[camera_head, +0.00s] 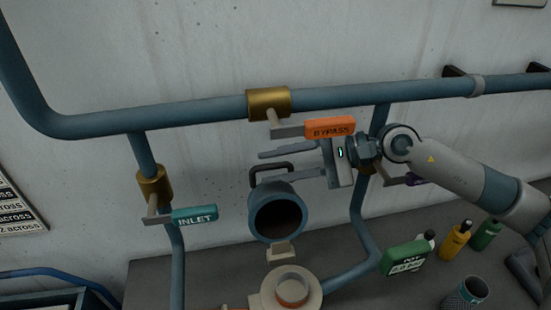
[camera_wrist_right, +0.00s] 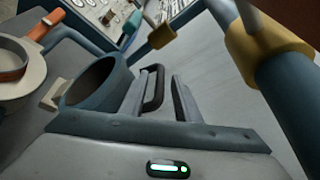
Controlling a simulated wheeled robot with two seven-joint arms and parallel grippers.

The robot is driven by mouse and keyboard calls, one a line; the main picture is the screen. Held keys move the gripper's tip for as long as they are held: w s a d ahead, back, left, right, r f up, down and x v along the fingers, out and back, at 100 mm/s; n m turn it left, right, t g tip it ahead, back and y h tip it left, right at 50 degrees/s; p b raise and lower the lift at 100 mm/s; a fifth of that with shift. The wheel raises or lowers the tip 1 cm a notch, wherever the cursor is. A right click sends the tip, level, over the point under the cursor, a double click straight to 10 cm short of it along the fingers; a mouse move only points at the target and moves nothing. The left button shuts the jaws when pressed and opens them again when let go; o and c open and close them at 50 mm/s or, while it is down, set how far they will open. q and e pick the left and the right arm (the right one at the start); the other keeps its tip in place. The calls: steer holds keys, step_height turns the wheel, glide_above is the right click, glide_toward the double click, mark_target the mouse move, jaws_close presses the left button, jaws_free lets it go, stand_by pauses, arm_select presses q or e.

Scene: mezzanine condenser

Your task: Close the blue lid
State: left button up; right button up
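The blue lid (camera_head: 258,222) stands tipped open on its hinge, its dark hollow side facing the head camera. It also shows in the wrist view (camera_wrist_right: 118,84). Its black handle (camera_head: 284,166) sits on the upper far side. Below the lid is the cream round neck (camera_head: 312,299) with an orange inner ring. My right gripper (camera_head: 262,168) reaches in from the right and is open. In the wrist view the handle (camera_wrist_right: 158,73) stands between its two fingers (camera_wrist_right: 158,88), with a gap visible on the right side. My left gripper is not in view.
Above the gripper is the orange BYPASS lever (camera_head: 330,127) on a blue pipe. The teal INLET lever (camera_head: 195,215) is left of the lid.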

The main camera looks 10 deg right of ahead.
jaws_close()
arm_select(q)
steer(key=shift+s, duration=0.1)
arm_select(e)
steer(key=shift+s+a, duration=0.1)
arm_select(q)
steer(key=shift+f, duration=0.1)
arm_select(e)
steer(key=shift+f, duration=0.1)
steer(key=shift+b, duration=0.4)
arm_select(q)
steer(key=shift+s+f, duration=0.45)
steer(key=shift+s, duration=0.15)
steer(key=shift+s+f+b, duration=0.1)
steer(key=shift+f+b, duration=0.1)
steer(key=shift+b, duration=0.15)
